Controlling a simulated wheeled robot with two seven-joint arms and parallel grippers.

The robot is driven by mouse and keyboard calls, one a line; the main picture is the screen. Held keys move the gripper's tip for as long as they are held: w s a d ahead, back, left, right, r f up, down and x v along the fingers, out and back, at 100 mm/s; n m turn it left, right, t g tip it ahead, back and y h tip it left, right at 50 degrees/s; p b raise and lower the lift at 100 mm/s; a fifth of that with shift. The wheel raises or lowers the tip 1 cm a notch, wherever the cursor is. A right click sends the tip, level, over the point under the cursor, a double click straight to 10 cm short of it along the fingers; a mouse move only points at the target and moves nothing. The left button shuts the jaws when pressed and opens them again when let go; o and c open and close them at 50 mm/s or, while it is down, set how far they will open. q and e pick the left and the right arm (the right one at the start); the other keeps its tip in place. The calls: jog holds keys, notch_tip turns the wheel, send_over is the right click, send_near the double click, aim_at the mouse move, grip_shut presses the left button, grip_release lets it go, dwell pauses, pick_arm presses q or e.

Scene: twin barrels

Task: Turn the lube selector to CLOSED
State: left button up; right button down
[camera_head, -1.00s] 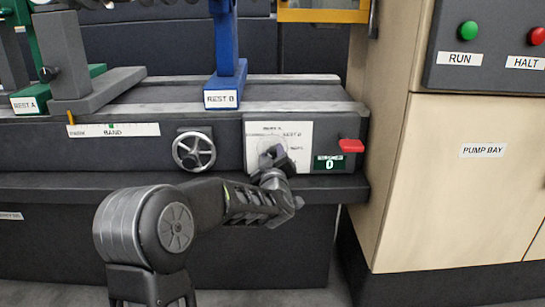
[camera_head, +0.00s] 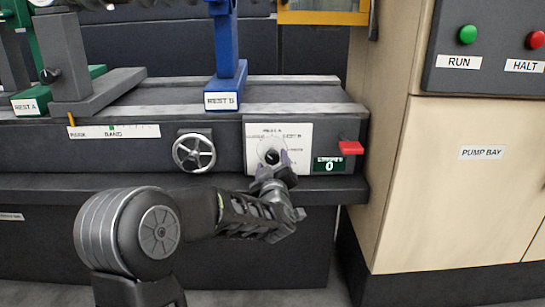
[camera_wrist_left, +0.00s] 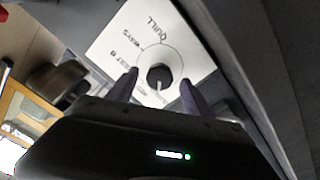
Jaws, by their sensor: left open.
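The lube selector is a small black round knob (camera_head: 271,156) on a white label plate (camera_head: 251,141) on the machine front. In the left wrist view the knob (camera_wrist_left: 158,74) carries a pale pointer line toward the picture's bottom. QUILL, WAYS and REST B can be read around it; print near the pointer is partly hidden and unreadable. My left gripper (camera_head: 271,171) is open just in front of and below the knob. In the wrist view its fingertips (camera_wrist_left: 158,82) show on either side of the knob, with gaps. My right gripper is not in view.
A red lever (camera_head: 350,147) and a small counter reading 0 (camera_head: 328,164) are right of the plate. A handwheel (camera_head: 194,152) is to its left. The blue REST B stand (camera_head: 226,60) is above. A cabinet (camera_head: 460,200) stands at the right.

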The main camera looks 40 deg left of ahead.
pick_arm(q)
jog(key=v, duration=0.4)
jog(key=shift+p, duration=0.3)
jog(key=shift+w+d+f, duration=0.1)
